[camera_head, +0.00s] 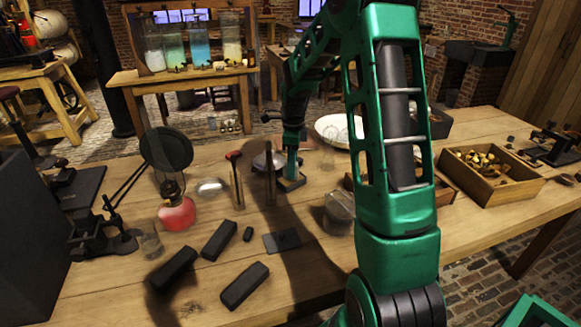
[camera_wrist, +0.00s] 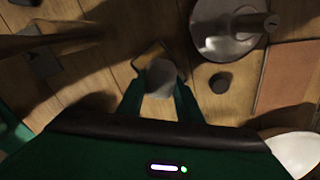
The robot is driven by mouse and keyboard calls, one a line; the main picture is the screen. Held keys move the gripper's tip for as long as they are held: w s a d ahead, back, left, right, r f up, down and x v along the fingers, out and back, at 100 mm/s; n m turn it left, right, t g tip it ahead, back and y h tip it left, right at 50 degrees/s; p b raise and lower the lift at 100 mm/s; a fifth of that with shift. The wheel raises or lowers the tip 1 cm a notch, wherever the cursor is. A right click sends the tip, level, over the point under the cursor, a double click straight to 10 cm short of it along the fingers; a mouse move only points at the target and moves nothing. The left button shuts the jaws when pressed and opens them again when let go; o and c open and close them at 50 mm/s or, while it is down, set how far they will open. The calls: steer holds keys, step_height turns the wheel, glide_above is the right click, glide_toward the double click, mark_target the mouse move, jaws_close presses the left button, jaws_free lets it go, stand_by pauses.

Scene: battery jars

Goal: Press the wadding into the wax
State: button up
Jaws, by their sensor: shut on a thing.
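My gripper (camera_head: 291,165) is low over the middle of the workbench, pointing down. In the wrist view, its two green fingers (camera_wrist: 156,74) are shut on a grey, rounded piece (camera_wrist: 162,80), which may be the wadding. A small square tan piece with a dark edge (camera_wrist: 149,54) lies just beyond the fingertips; it may be the wax, but I cannot tell. A squarish piece also shows at the fingertips in the head view (camera_head: 291,184). Whether the grey piece touches the square one is hidden by the fingers.
A metal disc with a post (camera_wrist: 228,38) stands close to my gripper, with a dark puck (camera_wrist: 220,82) near it. A white bowl (camera_head: 338,128), a glass jar (camera_head: 339,212) and a wooden tray (camera_head: 510,192) are to the right. Dark bars (camera_head: 244,285) lie in front; a red-filled lamp (camera_head: 177,213) stands left.

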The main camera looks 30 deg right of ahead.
stand_by(0.4)
steer(key=shift+r, duration=3.45)
